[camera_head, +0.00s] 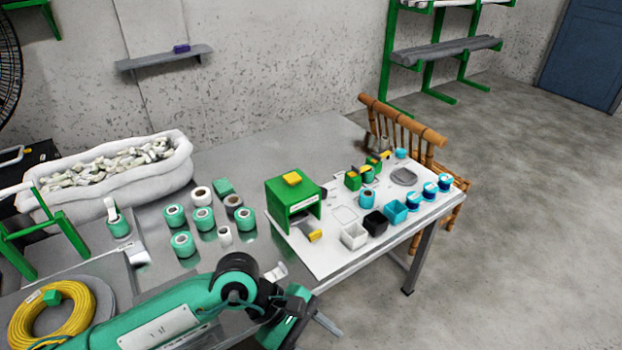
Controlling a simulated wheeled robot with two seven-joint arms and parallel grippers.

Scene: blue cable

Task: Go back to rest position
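My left arm comes in from the lower left, and its green and black wrist ends at the bottom middle, in front of the table's near edge. My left gripper (326,324) is only partly in view there. Its fingers are small and partly hidden by the wrist, so I cannot tell whether they are open or shut. I see nothing held in it. My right gripper is not in view. Several blue spools (430,191) stand in a row at the right edge of the white board (318,262) on the table.
A wooden chair (400,125) stands behind. The floor at right is clear.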

